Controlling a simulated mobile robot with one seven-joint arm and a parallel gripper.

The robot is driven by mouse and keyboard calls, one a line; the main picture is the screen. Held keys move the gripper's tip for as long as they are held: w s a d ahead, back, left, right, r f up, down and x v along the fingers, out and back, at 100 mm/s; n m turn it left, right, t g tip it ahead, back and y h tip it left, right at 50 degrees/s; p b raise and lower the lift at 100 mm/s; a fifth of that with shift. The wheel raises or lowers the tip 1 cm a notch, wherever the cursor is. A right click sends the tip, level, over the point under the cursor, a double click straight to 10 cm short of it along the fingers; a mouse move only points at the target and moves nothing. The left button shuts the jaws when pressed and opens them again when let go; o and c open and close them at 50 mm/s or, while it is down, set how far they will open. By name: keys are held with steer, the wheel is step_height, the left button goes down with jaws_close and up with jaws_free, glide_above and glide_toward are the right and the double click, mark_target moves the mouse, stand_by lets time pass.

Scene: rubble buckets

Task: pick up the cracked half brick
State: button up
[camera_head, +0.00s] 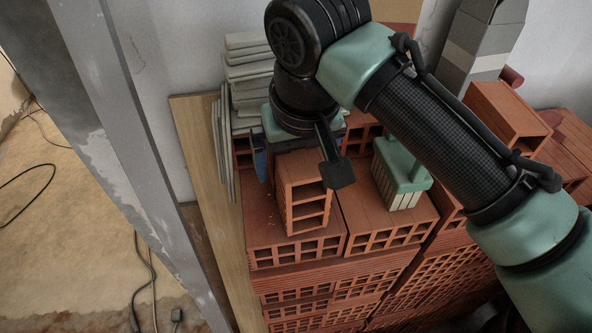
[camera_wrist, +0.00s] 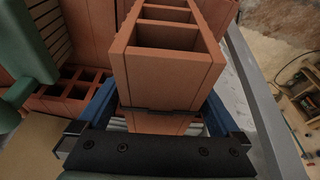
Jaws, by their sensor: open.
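The half brick (camera_head: 303,195) is orange hollow clay, standing on the brick stack in the head view with its row of open cells facing front. In the wrist view the half brick (camera_wrist: 168,65) fills the middle, and a dark line crosses its near end. My gripper (camera_wrist: 160,92) is open, with one blue finger on each side of the brick's near part. I cannot tell whether the fingers touch it. In the head view one blue finger shows just left of the brick, and my wrist hides the brick's back end.
A green-handled brush (camera_head: 404,168) with pale bristles stands right of the half brick. Grey tiles (camera_head: 248,72) are piled behind. A wooden board (camera_head: 215,190) leans at the left of the stack. A grey box (camera_head: 484,40) and more bricks (camera_head: 507,115) are at the right.

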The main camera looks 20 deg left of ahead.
steer(key=shift+f, duration=0.25)
stand_by(0.4)
steer(key=shift+r, duration=0.1)
jaws_close()
